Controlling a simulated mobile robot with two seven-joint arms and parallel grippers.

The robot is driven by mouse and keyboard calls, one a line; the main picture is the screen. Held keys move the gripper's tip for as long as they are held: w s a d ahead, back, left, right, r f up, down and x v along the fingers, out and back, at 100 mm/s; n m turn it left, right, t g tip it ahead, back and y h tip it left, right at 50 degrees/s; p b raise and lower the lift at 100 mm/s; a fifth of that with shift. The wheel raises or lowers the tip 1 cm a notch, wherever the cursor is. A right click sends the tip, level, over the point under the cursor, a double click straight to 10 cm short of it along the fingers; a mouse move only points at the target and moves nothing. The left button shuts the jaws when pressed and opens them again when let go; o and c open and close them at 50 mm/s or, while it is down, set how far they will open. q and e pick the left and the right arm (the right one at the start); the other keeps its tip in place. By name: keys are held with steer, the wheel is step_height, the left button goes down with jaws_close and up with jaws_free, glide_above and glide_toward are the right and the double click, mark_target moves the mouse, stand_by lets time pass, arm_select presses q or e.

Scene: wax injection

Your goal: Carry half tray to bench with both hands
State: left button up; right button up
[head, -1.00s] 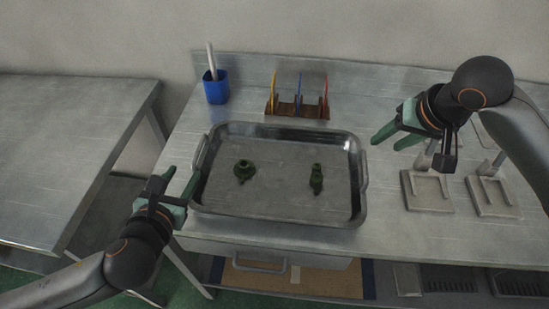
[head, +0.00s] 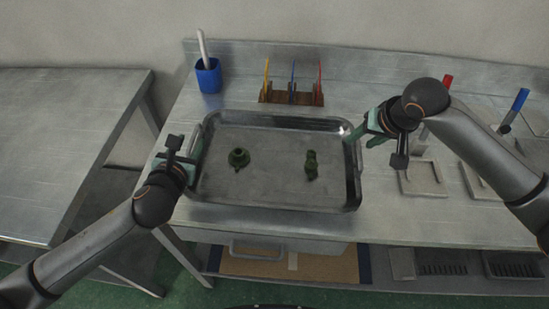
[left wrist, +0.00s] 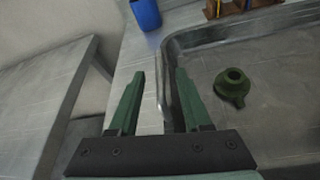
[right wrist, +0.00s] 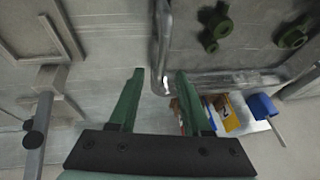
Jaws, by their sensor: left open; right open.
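The metal half tray (head: 275,200) lies on the bench with two dark green wax pieces in it, a round one (head: 238,158) on the left and a longer one (head: 311,164) on the right. My left gripper (head: 190,155) is open at the tray's left side; in the left wrist view its fingers (left wrist: 158,88) stand on either side of the tray's left rim (left wrist: 172,85). My right gripper (head: 357,134) is open at the tray's right side; in the right wrist view its fingers (right wrist: 158,85) straddle the tray's right edge (right wrist: 160,50). Neither gripper visibly grips the tray.
A blue cup (head: 208,77) with a white stick and a wooden rack (head: 291,96) with coloured tools stand behind the tray. Metal fixtures (head: 422,178) stand to the right. A second, bare metal table (head: 60,150) is on the left, across a gap.

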arm_select(q)
steer(key=shift+x, duration=1.45)
arm_select(e)
steer(key=shift+x, duration=1.45)
arm_select(q)
steer(key=shift+c, duration=0.3)
arm_select(e)
steer(key=shift+c, duration=0.3)
arm_select(q)
jaws_close()
arm_select(e)
jaws_close()
steer(key=shift+r, duration=0.1)
